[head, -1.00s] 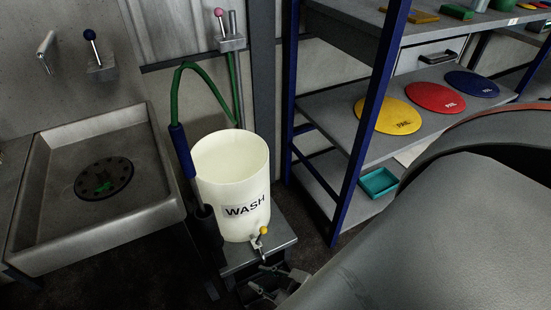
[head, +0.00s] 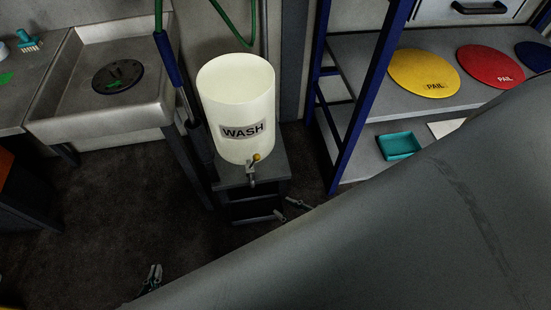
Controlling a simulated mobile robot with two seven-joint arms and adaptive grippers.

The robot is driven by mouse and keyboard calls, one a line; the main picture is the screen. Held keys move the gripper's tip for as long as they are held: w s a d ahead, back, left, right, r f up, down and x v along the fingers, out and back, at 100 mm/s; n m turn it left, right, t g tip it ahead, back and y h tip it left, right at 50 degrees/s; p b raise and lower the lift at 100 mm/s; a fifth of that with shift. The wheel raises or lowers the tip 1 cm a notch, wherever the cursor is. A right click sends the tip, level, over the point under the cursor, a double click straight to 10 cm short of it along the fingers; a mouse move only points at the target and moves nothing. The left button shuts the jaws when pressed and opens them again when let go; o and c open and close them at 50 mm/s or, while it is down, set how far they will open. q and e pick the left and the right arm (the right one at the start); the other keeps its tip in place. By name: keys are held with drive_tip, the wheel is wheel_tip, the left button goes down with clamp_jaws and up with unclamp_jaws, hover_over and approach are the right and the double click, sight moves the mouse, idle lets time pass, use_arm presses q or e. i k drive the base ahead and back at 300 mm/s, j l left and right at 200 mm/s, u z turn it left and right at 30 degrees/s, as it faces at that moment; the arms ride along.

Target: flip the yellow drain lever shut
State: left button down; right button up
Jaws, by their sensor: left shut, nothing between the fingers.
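The yellow drain lever (head: 256,157) is a small yellow knob on the tap at the lower front of the white WASH bucket (head: 235,100). The knob stands above the metal tap body (head: 251,170) and leans slightly right. My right gripper (head: 290,210) is below and right of the tap, apart from it, with its fingers spread and empty. My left gripper (head: 154,270) is low at the left over the dark floor, shut and empty, well away from the bucket. A large grey part of mine hides the lower right.
The bucket stands on a grey stand (head: 272,172). A steel sink (head: 60,120) is at the left. A blue-framed shelf (head: 352,110) at the right holds yellow, red and blue lids and a teal tray (head: 398,146).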

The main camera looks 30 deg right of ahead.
sight(257, 157)
drive_tip(key=k+l, duration=0.25)
drive_tip(key=l, duration=0.15)
drive_tip(key=k+l, duration=0.25)
drive_tip(key=l, duration=0.2)
drive_tip(key=i+l, duration=0.15)
drive_tip(key=l, duration=0.15)
drive_tip(key=i+l, duration=0.15)
drive_tip(key=l, duration=0.15)
